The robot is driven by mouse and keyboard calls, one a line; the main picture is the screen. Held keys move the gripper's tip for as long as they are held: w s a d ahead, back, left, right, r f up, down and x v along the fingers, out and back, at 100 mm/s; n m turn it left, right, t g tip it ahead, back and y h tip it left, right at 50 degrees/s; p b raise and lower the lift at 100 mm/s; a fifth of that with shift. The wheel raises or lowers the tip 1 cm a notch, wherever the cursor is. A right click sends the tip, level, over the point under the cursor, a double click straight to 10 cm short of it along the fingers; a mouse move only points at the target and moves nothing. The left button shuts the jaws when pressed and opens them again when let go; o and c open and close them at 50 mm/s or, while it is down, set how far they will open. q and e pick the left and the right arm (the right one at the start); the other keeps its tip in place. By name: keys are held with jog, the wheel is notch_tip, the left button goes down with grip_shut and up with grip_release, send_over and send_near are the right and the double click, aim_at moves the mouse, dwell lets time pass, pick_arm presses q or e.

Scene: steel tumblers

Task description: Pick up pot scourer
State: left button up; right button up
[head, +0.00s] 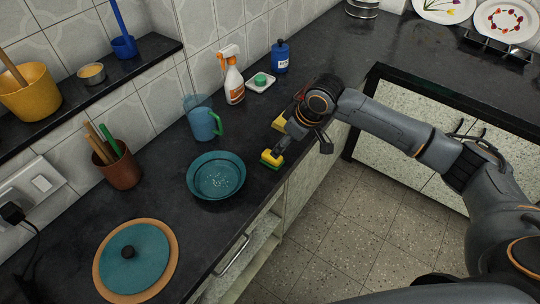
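A pot scourer (271,160), yellow with green, is at the front edge of the dark counter, right of the teal bowl. My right gripper (279,152) comes in from the right and points down at the scourer, with its fingertips at or against it. The fingers are small and partly hidden by the wrist, so I cannot tell whether they are closed on it. A second yellow piece (279,123) shows just behind the gripper, partly covered by it. My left gripper is not in view.
A teal bowl (216,176) and a blue-green jug (202,118) stand left of the scourer. A spray bottle (233,80), a soap dish (261,83) and a blue bottle (280,57) stand behind. A lid (134,256) lies near left. The counter's front edge is close to the scourer.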

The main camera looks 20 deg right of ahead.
aim_at(272, 159)
jog(key=p+x, duration=0.1)
jog(key=x, duration=0.9)
jog(key=shift+w+d+f, duration=0.1)
jog(key=shift+w+f, duration=0.1)
jog(key=shift+w, duration=0.05)
jog(key=c, duration=1)
